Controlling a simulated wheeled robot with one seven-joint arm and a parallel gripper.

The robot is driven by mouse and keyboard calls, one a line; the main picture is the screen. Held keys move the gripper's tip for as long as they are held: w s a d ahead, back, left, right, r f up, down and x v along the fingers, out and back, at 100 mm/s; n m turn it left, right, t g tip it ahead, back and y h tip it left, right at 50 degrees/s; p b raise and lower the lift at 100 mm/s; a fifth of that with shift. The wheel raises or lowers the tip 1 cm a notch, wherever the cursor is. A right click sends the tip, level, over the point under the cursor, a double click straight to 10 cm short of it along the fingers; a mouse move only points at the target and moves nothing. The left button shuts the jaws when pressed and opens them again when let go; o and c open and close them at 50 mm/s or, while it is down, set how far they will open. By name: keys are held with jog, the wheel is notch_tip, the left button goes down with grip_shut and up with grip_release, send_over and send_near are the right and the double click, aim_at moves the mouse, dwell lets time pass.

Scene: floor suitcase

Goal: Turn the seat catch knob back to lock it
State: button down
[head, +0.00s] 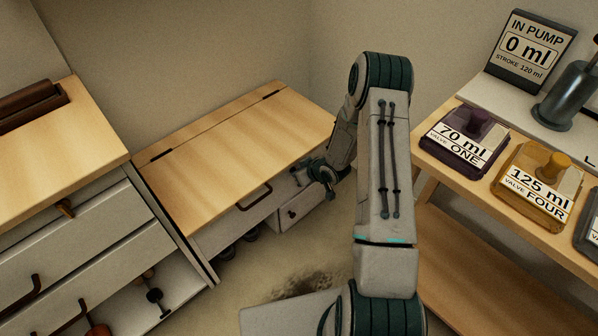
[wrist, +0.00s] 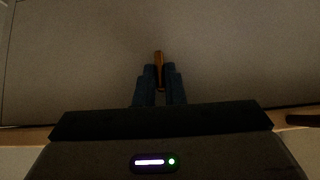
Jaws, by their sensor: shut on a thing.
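The seat is a low bench with a hinged wooden lid (head: 230,135); the lid lies closed. My gripper (head: 325,176) is at the front of the bench, near the lid's right end. In the wrist view, my gripper's dark blue fingers (wrist: 160,75) are closed around a small orange-brown knob (wrist: 159,56). The knob stands upright in that picture against a plain grey-beige panel. In the head view the knob is hidden by my gripper, and its exact turn angle cannot be told.
A dark handle (head: 255,197) is on the bench front, left of my gripper. A drawer cabinet (head: 62,245) stands at left. At right, a wooden stand (head: 440,150) bears a purple valve box (head: 466,140) and a yellow valve box (head: 540,185). The floor before the bench has a dark stain (head: 305,280).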

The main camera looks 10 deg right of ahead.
jog(key=c, duration=1.5)
grip_release()
jog(key=shift+p+v, duration=3.85)
jog(key=shift+v, duration=3.1)
jog(key=shift+w, duration=0.1)
